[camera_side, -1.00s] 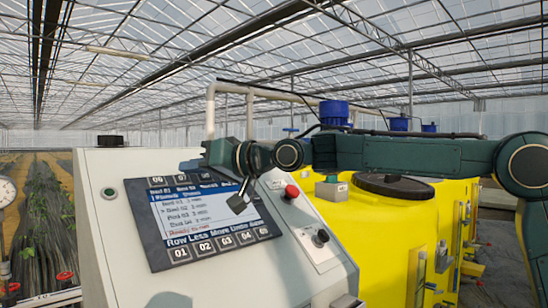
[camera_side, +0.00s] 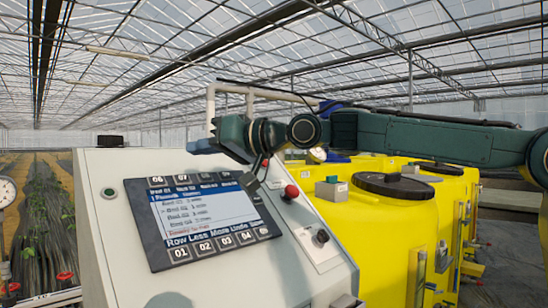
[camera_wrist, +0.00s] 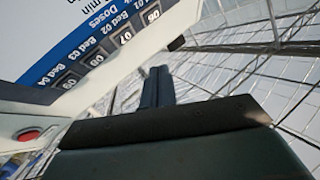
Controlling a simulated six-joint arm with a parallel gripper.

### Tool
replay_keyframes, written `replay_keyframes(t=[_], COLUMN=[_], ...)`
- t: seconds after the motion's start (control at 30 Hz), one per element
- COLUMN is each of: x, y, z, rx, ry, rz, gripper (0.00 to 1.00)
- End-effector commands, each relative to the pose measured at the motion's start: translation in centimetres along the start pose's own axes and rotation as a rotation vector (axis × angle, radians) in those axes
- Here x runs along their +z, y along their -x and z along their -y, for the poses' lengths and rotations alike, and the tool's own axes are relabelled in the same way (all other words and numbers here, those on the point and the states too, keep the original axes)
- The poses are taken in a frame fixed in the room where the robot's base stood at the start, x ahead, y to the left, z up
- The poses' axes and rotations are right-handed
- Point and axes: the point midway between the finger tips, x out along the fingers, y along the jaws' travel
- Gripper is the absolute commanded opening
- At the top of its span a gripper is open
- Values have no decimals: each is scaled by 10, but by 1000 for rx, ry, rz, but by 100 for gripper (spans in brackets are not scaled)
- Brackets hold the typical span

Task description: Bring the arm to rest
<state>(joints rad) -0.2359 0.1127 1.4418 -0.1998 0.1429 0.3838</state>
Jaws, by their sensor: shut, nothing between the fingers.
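The screen lists several lines of text above a row of numbered keys.
The white cabinet (camera_side: 110,255) carries a red button (camera_side: 291,191) and a black knob (camera_side: 321,237) right of the screen. Yellow tanks (camera_side: 385,235) with black lids stand behind on the right. A gauge (camera_side: 7,190) is at the far left.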

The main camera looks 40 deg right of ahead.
Motion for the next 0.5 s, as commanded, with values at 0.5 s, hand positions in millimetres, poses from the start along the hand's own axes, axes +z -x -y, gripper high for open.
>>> replay_keyframes(t=[0.5], x=[1], y=[3], z=[-2], rx=[7], ry=[3], rz=[6], gripper=[0])
